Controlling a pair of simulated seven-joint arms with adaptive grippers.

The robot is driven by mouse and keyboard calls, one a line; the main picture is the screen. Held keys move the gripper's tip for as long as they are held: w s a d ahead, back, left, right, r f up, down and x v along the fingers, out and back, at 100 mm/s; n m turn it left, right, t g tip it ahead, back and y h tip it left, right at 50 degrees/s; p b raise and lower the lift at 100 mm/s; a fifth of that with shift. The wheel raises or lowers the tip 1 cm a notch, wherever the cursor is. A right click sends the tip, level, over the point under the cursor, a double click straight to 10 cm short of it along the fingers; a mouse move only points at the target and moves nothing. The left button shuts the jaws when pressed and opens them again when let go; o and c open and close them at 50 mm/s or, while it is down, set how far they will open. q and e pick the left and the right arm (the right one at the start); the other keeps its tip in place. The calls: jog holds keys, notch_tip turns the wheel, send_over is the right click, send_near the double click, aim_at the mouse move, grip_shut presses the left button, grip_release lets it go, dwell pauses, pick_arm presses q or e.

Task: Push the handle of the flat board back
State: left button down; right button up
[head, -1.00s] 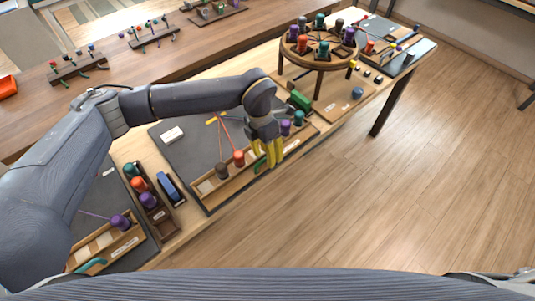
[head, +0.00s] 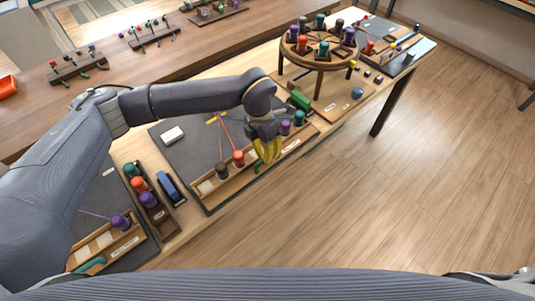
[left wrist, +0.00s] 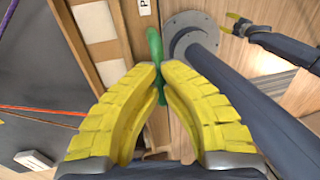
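The flat board (head: 185,150) is a dark slab on the light table, with a wooden rack (head: 225,188) along its front edge. Its green handle (head: 257,168) sticks out at that front edge, mostly covered by my gripper. My left gripper (head: 267,152) is at the handle, pointing down. In the left wrist view, the yellow fingertips (left wrist: 160,74) are closed around the green handle (left wrist: 154,43), which shows above and between them. My right gripper (left wrist: 234,23) is small at the top right of the left wrist view, empty, its yellow fingers apart.
Spools stand along the rack, including an orange spool (head: 238,158) and a purple spool (head: 285,127). Coloured cords run over the board. A white block (head: 173,134) lies on it. A round braiding stand (head: 318,58) stands at the back right. Floor is clear in front.

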pick_arm(q)
jog(key=shift+f, duration=0.1)
jog(key=shift+w+a, duration=1.65)
jog(key=shift+w, duration=0.15)
jog(key=c, duration=1.5)
grip_release()
jog(key=shift+w, duration=0.1)
jog(key=shift+c, duration=0.2)
jog(key=shift+o, duration=0.4)
jog(key=shift+r, duration=0.4)
notch_tip(320, 180, up, 11)
jog(key=w+a, duration=0.1)
jog(key=shift+w+a, duration=0.25)
jog(key=shift+w, duration=0.1)
